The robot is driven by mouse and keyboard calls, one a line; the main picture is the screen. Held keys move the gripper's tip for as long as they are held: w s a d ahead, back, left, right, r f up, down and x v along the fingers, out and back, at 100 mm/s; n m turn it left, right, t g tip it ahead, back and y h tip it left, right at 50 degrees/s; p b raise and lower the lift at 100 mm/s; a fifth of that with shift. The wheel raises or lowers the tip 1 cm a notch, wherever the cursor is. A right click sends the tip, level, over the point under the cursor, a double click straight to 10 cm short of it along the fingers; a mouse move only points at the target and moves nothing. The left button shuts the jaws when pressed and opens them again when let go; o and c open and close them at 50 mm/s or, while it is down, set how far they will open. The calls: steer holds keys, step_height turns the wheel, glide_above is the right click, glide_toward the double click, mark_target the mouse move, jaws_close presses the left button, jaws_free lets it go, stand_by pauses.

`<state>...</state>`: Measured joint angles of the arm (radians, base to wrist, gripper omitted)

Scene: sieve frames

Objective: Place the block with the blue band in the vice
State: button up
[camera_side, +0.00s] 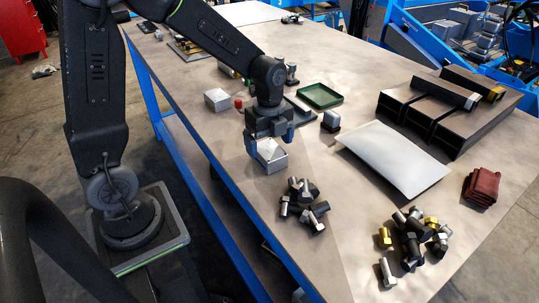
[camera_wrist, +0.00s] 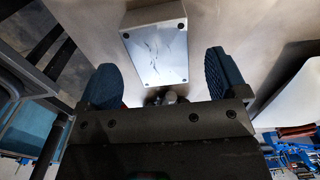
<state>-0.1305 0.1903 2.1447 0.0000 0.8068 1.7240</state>
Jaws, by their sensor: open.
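My gripper (camera_side: 269,143) is open, pointing down over a silver box-shaped block (camera_side: 272,160) near the table's front edge. In the wrist view the block (camera_wrist: 155,45) shows between and beyond the two blue-padded fingers (camera_wrist: 162,72), with clear gaps on both sides. Its top is scratched, with small dark screws at the corners. I see no blue band on it. A similar silver block (camera_side: 217,100) stands farther back on the left. I cannot make out for certain which object is the vice; my wrist hides part of the table behind it.
A pile of dark bolts (camera_side: 303,200) lies close in front of the gripper. Also on the table are a green tray (camera_side: 320,95), a small dark block (camera_side: 331,121), a pale sheet (camera_side: 393,158), brass and steel bolts (camera_side: 413,240), dark channels (camera_side: 450,115) and a red cloth (camera_side: 481,187).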

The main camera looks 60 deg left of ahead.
step_height(320, 180, down, 2)
steer(key=shift+r, duration=0.1)
steer(key=c, duration=1.4)
